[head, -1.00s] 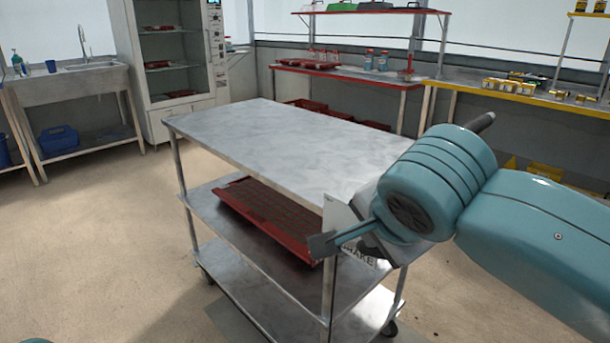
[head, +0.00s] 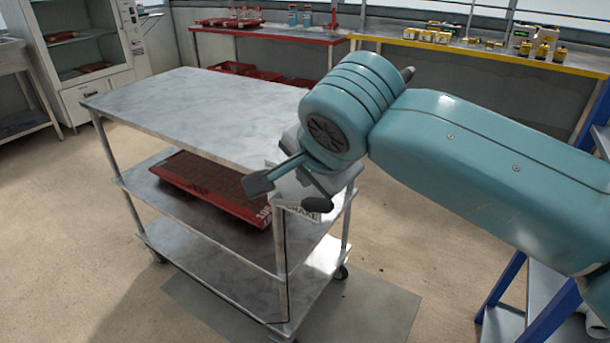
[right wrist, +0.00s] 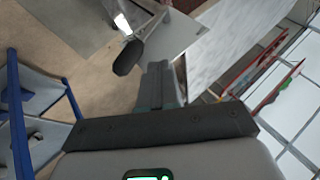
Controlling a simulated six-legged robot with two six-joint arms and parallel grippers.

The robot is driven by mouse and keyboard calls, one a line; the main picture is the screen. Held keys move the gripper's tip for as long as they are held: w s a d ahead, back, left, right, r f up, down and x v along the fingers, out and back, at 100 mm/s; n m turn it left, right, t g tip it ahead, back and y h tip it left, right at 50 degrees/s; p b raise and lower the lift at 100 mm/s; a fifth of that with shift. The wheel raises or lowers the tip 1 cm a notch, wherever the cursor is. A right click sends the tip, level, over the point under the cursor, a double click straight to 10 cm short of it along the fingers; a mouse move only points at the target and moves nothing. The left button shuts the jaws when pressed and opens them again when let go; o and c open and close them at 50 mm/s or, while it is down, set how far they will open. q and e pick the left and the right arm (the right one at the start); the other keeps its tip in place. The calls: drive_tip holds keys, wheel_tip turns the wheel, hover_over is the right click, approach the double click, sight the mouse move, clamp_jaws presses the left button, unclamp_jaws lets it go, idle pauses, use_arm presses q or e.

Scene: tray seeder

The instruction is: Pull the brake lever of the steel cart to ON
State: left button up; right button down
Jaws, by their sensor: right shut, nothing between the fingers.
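The steel cart (head: 180,110) stands in front of me with its near right end towards my right arm. A white brake plate (head: 308,213) with partly hidden lettering hangs at that end, below the top shelf; it also shows in the right wrist view (right wrist: 172,42). The brake lever's black knob (head: 317,205) sticks out beside the plate. In the right wrist view the knob (right wrist: 127,57) is left of the fingers. My right gripper (head: 258,184) is shut and empty, in front of the plate and apart from the knob. My left gripper is out of view.
A red seed tray (head: 205,187) lies on the cart's middle shelf. A grey floor mat (head: 375,308) lies under the near end. A blue-framed rack (head: 510,285) stands at the right. Red (head: 265,30) and yellow (head: 490,52) benches line the back. Floor left of the cart is clear.

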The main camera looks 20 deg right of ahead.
drive_tip(key=s+p+v, duration=0.1)
drive_tip(key=p+v, duration=0.1)
drive_tip(key=v, duration=0.8)
drive_tip(key=shift+d+f, duration=0.4)
